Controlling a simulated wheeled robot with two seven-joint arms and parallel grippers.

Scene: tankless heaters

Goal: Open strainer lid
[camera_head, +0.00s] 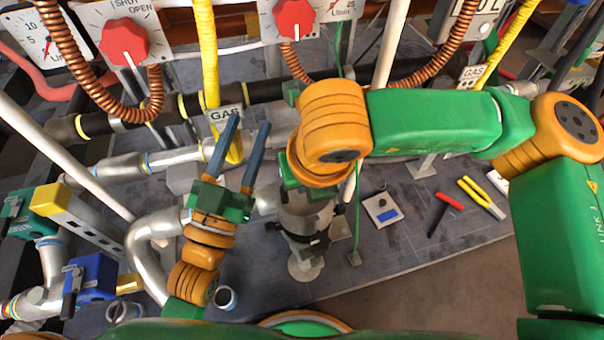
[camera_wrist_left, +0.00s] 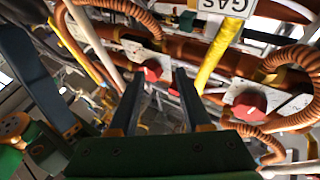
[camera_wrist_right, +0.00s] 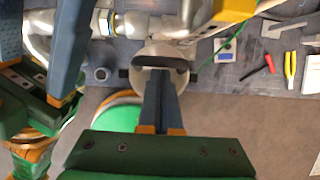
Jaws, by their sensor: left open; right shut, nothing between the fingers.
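The strainer (camera_head: 306,215) is a grey metal body on the pipework, just below my right wrist in the head view. A black bar handle (camera_wrist_right: 178,64) crosses its round lid end in the right wrist view. My right gripper (camera_wrist_right: 160,78) is shut and empty, its fingertips at the handle's middle; I cannot tell whether they touch it. In the head view my right arm hides those fingers. My left gripper (camera_head: 248,126) is open and empty, left of the strainer, pointing up toward the pipes. Its two fingers (camera_wrist_left: 158,80) show apart in the left wrist view.
Yellow gas pipes (camera_head: 209,60), copper coils (camera_head: 68,50) and red knobs (camera_head: 126,41) stand behind. A blue valve (camera_head: 91,277) is at lower left. A red-handled tool (camera_head: 445,208) and yellow pliers (camera_head: 482,197) lie on the right.

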